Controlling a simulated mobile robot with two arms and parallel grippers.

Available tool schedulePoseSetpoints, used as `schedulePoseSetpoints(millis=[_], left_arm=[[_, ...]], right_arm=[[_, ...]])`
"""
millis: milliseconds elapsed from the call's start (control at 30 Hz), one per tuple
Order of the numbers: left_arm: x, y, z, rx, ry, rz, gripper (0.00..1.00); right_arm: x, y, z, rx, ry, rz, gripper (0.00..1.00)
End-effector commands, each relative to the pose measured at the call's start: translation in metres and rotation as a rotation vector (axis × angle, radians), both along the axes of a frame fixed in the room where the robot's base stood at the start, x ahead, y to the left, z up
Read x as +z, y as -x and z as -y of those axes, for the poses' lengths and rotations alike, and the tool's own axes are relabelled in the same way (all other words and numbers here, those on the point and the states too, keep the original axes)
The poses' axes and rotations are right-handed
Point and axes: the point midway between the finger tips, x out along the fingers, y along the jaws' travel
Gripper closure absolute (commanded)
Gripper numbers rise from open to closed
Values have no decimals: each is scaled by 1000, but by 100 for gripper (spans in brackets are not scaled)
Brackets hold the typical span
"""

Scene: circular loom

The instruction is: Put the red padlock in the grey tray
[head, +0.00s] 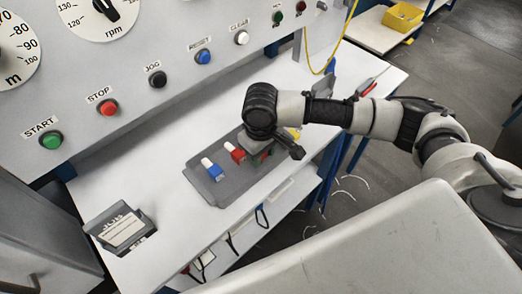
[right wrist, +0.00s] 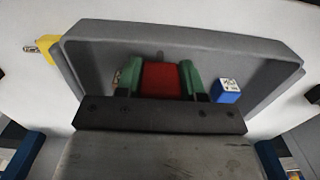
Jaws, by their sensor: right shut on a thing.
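The red padlock (head: 238,155) shows over the grey tray (head: 222,192) in the head view. In the right wrist view the red body (right wrist: 161,80) sits between the two green fingers of my right gripper (right wrist: 162,82), which is shut on it. The tray (right wrist: 200,38) is around and behind it in that view. I cannot tell whether the padlock touches the tray floor. My right gripper (head: 262,157) is partly hidden by its own wrist in the head view. My left gripper is not in view.
A blue padlock (head: 214,172) is in the tray beside the red one. A yellow padlock (right wrist: 44,46) lies outside the tray, near its edge. A dark holder with a white card (head: 122,230) stands at the table's left end. The button panel rises behind the table.

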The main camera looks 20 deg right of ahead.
Motion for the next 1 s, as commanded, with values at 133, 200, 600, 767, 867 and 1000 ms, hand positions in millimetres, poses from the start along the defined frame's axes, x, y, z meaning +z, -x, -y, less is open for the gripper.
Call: schedulePoseSetpoints(millis=[133, 200, 600, 767, 867, 1000], left_arm=[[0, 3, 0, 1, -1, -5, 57], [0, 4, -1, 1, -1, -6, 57], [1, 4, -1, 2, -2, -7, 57], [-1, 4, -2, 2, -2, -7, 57], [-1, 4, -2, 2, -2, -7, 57], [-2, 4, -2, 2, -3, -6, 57]], right_arm=[[0, 0, 0, 1, 0, 0, 91], [0, 0, 0, 0, 0, 0, 91], [-2, 0, 0, 0, 0, 0, 37], [0, 0, 0, 1, 0, 1, 37], [11, 0, 0, 1, -2, 2, 37], [38, -1, -1, 2, -2, 3, 37]])
